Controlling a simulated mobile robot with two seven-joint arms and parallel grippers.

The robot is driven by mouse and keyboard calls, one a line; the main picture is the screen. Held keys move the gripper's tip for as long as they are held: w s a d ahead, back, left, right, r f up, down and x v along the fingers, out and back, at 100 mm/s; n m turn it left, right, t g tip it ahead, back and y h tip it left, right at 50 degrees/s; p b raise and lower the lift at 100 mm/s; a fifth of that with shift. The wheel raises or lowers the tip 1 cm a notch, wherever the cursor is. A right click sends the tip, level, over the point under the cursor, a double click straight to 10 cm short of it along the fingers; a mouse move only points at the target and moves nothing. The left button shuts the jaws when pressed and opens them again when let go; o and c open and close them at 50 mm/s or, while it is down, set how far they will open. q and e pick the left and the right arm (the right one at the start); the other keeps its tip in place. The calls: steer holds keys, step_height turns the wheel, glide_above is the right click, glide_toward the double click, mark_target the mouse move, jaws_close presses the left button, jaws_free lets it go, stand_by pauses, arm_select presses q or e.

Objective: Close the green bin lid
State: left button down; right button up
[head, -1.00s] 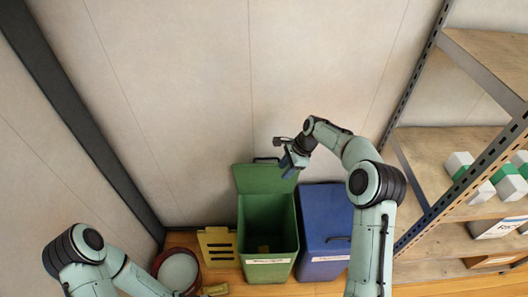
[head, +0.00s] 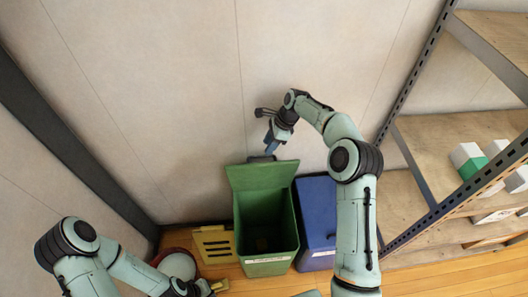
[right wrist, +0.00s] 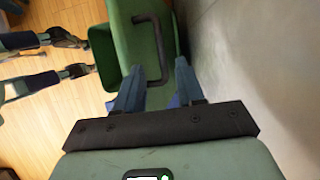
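The green bin (head: 267,258) stands on the floor against the wall, open at the top. Its green lid (head: 262,175) is raised and leans back toward the wall. The lid's dark handle (right wrist: 158,45) shows clearly in the right wrist view. My right gripper (head: 269,150) is at the top edge of the lid, by the handle. In the right wrist view its blue fingers (right wrist: 158,82) are spread apart, with the handle's near end close to the gap; contact cannot be told. My left gripper (head: 200,288) is low at the bottom of the head view; its fingers are unclear.
A blue bin (head: 315,215) with a shut lid stands directly right of the green one. A yellow dustpan-like piece (head: 213,244) and a round red-rimmed container (head: 178,265) are to the left. A metal shelf (head: 450,150) rises at the right.

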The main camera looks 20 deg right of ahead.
steer(key=x, duration=0.5)
steer(key=shift+w+f, duration=0.1)
jaws_close()
